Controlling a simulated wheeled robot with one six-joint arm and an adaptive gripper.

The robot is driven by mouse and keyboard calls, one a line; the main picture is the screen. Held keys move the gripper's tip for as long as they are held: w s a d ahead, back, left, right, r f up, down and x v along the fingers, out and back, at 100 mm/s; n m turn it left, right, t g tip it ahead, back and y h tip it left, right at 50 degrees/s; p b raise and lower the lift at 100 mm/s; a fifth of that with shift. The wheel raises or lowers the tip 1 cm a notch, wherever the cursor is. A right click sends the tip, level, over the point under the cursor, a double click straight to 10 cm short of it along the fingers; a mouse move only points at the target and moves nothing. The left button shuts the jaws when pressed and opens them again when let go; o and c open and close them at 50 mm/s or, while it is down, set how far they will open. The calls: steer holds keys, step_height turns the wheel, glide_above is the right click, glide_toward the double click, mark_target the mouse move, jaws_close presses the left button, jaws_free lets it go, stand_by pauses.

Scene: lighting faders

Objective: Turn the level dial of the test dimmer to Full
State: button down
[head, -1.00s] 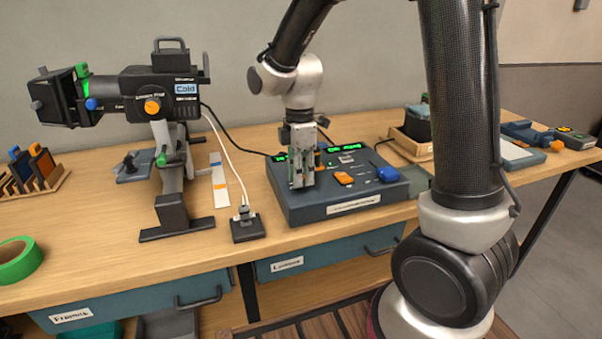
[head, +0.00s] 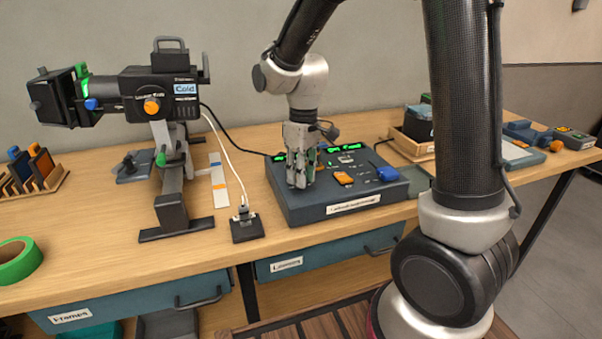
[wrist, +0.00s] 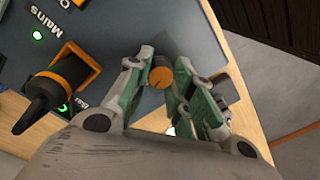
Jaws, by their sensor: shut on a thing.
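The test dimmer is a dark blue-grey console (head: 290,213) on the bench, with green lit displays (head: 346,147) along its back; their text is too small to read surely. My gripper (head: 299,182) points down over the left part of the console and hides the dial in the head view. In the wrist view, the round orange level dial (wrist: 160,78) with a dark pointer mark sits between the green-padded fingers of my gripper (wrist: 165,76). The fingers are shut on it from both sides. The dial's scale is hidden.
An orange-based black lever (wrist: 62,82) stands near the "Mains" label and a green light. A blue knob (head: 388,174) and orange switch (head: 343,178) are right of my gripper. A spotlight (head: 160,92) and small socket box (head: 245,227) stand to the left.

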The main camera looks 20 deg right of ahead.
steer(key=m, duration=0.5)
steer(key=shift+m, duration=0.3)
steer(key=m, duration=0.5)
steer(key=shift+t, duration=0.3)
steer(key=m, duration=0.5)
steer(key=shift+m, duration=0.4)
steer(key=m, duration=0.5)
steer(key=shift+m, duration=0.4)
steer(key=c, duration=1.2)
jaws_free()
step_height(320, 180, up, 12)
steer(key=shift+s, duration=0.4)
